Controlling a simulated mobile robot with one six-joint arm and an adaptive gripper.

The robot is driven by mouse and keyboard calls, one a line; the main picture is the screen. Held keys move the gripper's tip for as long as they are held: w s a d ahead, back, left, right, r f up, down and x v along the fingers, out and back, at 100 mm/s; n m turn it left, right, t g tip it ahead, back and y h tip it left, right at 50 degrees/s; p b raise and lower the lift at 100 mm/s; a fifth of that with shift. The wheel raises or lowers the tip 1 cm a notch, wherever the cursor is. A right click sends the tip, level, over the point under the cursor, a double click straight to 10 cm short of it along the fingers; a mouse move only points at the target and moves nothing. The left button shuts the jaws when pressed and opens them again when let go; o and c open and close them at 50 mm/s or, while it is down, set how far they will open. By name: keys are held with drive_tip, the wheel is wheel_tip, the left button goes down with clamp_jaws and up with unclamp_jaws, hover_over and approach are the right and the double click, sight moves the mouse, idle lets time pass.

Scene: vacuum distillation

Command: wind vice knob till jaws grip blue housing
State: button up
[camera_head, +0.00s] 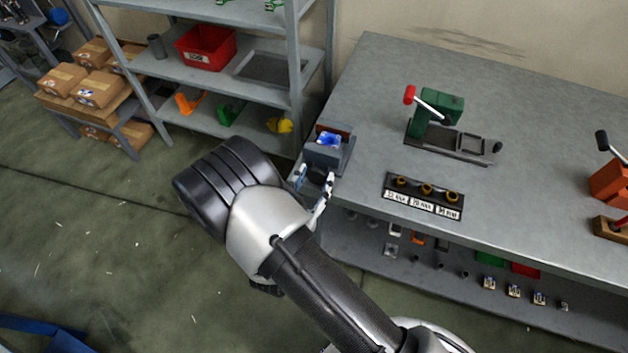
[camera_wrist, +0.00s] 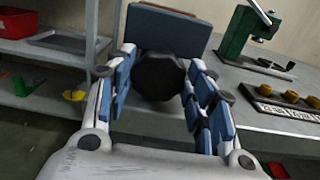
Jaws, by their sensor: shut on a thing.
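The vice (camera_head: 324,157) stands at the left front corner of the workbench. The blue housing (camera_head: 329,139) sits between its jaws at the top; I cannot tell whether the jaws touch it. In the wrist view the vice's front jaw (camera_wrist: 168,32) is ahead of my gripper and hides the housing. The dark round knob (camera_wrist: 160,77) faces my gripper (camera_wrist: 158,90). The fingers are on both sides of the knob and shut on it. In the head view my gripper (camera_head: 312,185) reaches the vice's front, and the knob is mostly hidden.
A green press (camera_head: 440,110) with a red-tipped lever stands on the workbench (camera_head: 370,80). A labelled block with brass pieces (camera_head: 423,205) lies near the front edge. Shelving (camera_head: 160,62) with a red bin (camera_head: 206,48) stands close on the left. Bare bench lies between vice and press.

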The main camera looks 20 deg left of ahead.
drive_tip(key=c, duration=0.4)
drive_tip(key=shift+d+m+b, duration=0.1)
drive_tip(key=shift+m+b, duration=0.4)
drive_tip(key=shift+m, duration=1.1)
drive_tip(key=o, duration=1)
drive_tip(key=s, duration=0.8)
drive_tip(key=s+a, duration=0.1)
drive_tip(key=s, duration=0.3)
